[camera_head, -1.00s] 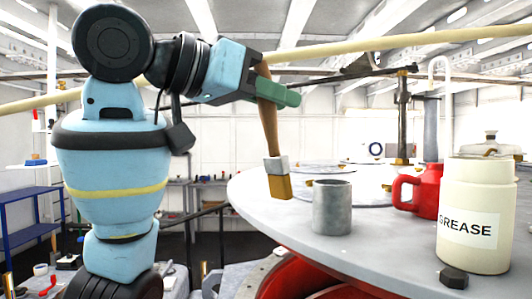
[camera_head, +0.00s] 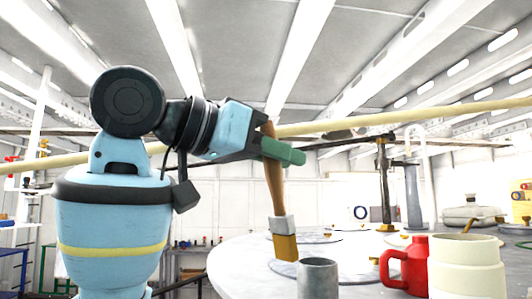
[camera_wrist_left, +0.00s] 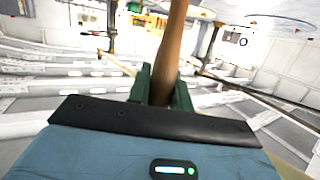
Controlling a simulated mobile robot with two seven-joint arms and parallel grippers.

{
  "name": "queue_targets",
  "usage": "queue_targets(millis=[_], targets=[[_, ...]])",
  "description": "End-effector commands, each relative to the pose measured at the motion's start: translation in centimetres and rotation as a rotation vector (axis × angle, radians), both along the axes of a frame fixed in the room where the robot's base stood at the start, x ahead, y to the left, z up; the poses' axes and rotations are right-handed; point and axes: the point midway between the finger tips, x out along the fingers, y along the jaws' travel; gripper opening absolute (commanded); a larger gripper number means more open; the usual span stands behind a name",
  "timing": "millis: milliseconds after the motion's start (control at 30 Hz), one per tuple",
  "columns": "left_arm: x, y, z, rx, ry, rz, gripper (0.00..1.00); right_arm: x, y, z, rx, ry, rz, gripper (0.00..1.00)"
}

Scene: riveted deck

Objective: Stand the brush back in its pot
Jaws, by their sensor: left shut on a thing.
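The brush (camera_head: 275,190) has a wooden handle, a pale metal band and yellow-brown bristles. It hangs nearly upright, bristles down. My left gripper (camera_head: 275,150) is shut on its handle near the top; the handle also shows between the green fingers in the left wrist view (camera_wrist_left: 172,50). The pot (camera_head: 318,278) is a grey metal cylinder on the round table. In the head view the bristles appear above and a little left of its rim; I cannot tell the depth between them. The pot's lower part is cut off by the frame. My right gripper is not in view.
A red mug (camera_head: 408,266) and a cream container (camera_head: 466,266) stand right of the pot on the pale round table (camera_head: 235,262). A brass-fitted post (camera_head: 386,185) rises behind them. A long pale yellow pipe (camera_head: 420,117) crosses behind the gripper.

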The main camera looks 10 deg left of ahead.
Motion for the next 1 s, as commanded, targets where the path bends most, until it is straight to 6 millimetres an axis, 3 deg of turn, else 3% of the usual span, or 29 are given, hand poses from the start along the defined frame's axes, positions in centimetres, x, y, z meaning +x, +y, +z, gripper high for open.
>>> queue_targets(millis=[500,1000], targets=[[3.3,-2.7,0.0,0.000,0.002,-0.001,0.00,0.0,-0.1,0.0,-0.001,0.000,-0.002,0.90],[4.2,-3.5,0.0,-0.001,-0.001,0.000,0.00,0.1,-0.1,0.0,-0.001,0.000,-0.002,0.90]])
